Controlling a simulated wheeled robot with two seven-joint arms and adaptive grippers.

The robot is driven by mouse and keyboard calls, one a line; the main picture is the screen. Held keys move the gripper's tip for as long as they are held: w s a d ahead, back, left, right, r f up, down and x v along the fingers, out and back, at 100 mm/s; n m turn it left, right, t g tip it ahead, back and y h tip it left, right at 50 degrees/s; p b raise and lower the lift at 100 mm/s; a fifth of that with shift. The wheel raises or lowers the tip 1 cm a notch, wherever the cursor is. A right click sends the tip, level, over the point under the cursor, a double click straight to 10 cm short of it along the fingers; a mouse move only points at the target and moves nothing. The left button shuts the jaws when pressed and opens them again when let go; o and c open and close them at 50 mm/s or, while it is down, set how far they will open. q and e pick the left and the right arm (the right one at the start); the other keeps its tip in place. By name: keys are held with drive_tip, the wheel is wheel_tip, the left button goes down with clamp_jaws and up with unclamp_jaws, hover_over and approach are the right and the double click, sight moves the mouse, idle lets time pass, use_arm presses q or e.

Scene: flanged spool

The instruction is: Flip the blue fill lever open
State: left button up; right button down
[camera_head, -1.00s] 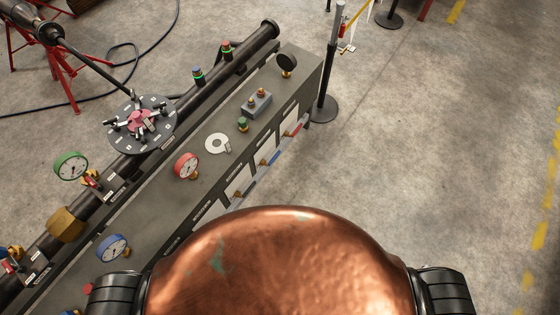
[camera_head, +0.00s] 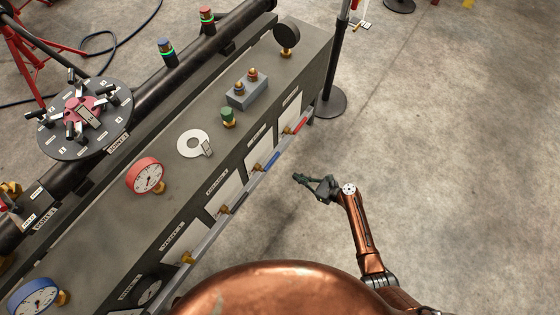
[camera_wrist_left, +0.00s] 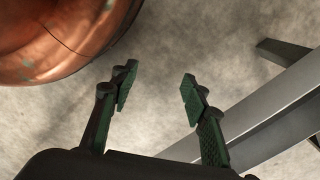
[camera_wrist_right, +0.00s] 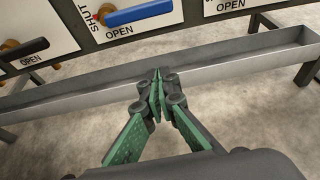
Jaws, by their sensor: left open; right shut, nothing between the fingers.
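The blue lever (camera_wrist_right: 145,13) lies roughly level on a white plate marked SHUT and OPEN, along the top of the right wrist view. In the head view the blue lever (camera_head: 270,161) is a small blue bar on the bench's front face. My right gripper (camera_head: 299,178) is shut and empty, in front of the panel and apart from the lever. In the right wrist view its fingertips (camera_wrist_right: 158,86) meet below the lever in the picture. My left gripper (camera_wrist_left: 160,85) is open and empty over the floor; it is not visible in the head view.
A grey metal trough (camera_wrist_right: 235,64) runs along the panel front, between my right gripper and the plates in the picture. A red lever (camera_head: 301,125) sits farther along. A post with a round black base (camera_head: 325,102) stands past the bench end. Floor at right is clear.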

use_arm(q)
drive_tip(key=shift+r, duration=0.1)
use_arm(e)
drive_tip(key=shift+w+a+r, duration=0.25)
drive_tip(key=shift+w+r, duration=0.05)
drive_tip(key=shift+r, duration=0.2)
drive_tip(key=b+x, duration=0.5)
drive_tip(key=x, duration=0.5)
use_arm(q)
wheel_tip(320, 180, up, 11)
drive_tip(key=w+d+p, duration=0.1)
drive_tip(key=w+d, duration=0.1)
drive_tip(key=shift+w+d+h, duration=0.15)
drive_tip(key=shift+w+h, duration=0.15)
drive_tip(key=shift+w, duration=0.05)
use_arm(e)
drive_tip(key=shift+r, duration=2.05)
use_arm(q)
drive_tip(key=shift+p, duration=0.3)
use_arm(e)
drive_tip(key=shift+r, duration=0.1)
